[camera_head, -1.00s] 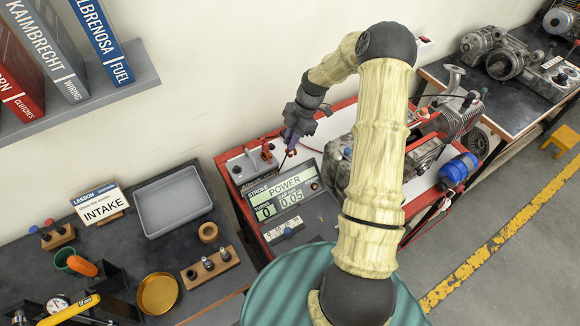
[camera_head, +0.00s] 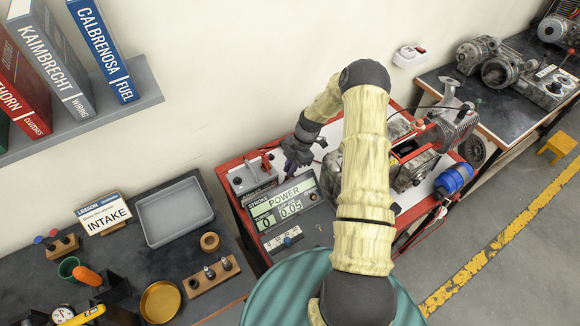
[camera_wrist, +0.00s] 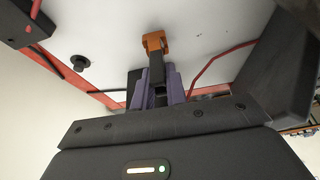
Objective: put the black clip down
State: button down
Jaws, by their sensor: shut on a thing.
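My gripper (camera_wrist: 156,88) has purple fingers shut on the black clip (camera_wrist: 157,70), which sticks out beyond the fingertips in the wrist view. An orange-brown piece (camera_wrist: 154,41) shows at the clip's far end, over a white surface; I cannot tell whether it belongs to the clip or whether they touch it. In the head view my gripper (camera_head: 292,162) is low over the red-framed bench, just right of the grey box and above the power display. The clip is too small and dark to make out clearly there.
The grey box (camera_head: 250,176) carries a red clip and a black knob. The power display panel (camera_head: 284,205) lies in front. An engine (camera_head: 410,170) and blue canister (camera_head: 454,179) are to the right. The grey tray (camera_head: 174,212) on the left table is empty.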

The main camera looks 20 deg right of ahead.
jog(key=shift+f, duration=0.25)
jog(key=shift+f, duration=0.2)
jog(key=c, duration=1.4)
grip_release()
jog(key=shift+r, duration=0.1)
